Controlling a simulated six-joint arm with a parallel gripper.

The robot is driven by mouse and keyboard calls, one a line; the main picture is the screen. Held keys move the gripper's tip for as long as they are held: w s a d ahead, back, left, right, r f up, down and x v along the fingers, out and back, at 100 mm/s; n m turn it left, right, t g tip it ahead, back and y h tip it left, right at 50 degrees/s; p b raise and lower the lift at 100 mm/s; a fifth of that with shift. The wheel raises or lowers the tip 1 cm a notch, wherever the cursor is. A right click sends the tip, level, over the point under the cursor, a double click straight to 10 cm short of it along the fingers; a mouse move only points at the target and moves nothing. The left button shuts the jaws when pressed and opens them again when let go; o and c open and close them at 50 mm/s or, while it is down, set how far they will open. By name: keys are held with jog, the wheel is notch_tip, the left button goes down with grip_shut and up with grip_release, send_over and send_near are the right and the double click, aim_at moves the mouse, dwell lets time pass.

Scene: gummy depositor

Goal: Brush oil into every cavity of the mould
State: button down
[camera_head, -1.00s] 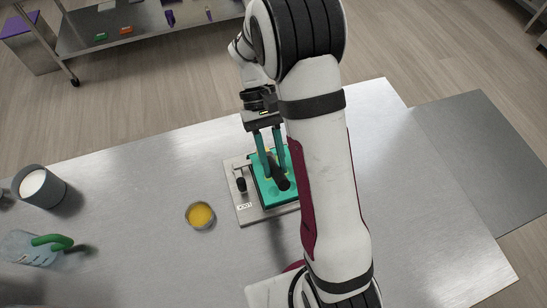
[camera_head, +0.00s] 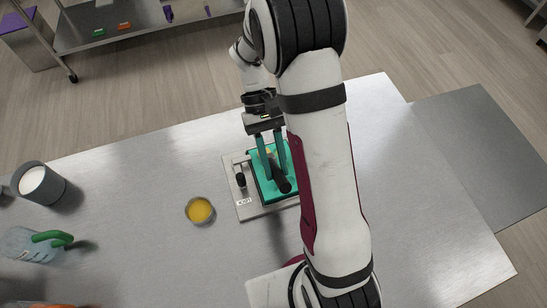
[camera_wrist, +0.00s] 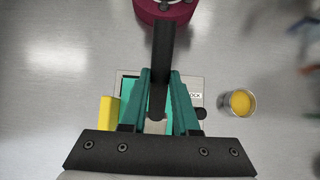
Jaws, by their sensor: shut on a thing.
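My gripper (camera_head: 275,181) points down over the teal mould (camera_head: 259,189) and is shut on a dark-handled brush (camera_head: 285,187). In the wrist view the brush's dark handle (camera_wrist: 163,55) runs up between the teal fingers. The brush's tip is hidden, so I cannot tell whether it touches a cavity. The mould sits on a grey fixture plate (camera_head: 247,210) with a black knob (camera_head: 240,180); my arm covers its right side. A small cup of yellow oil (camera_head: 199,210) stands left of the plate; it also shows in the wrist view (camera_wrist: 240,102).
A grey cup with white contents (camera_head: 38,184) and a clear jug with a green handle (camera_head: 45,243) stand at the left of the metal table. A yellow block (camera_wrist: 109,118) shows beside the mould in the wrist view. The table between the oil and the jug is clear.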

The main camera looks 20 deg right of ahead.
aim_at(286, 192)
jog(key=shift+s+f, duration=0.15)
jog(key=shift+s, duration=3.45)
jog(key=shift+s+f, duration=0.1)
jog(key=shift+s, duration=0.4)
jog(key=s+r, duration=0.3)
jog(key=r, duration=0.4)
jog(key=shift+s, duration=0.25)
jog(key=c, duration=1.4)
grip_release()
grip_shut()
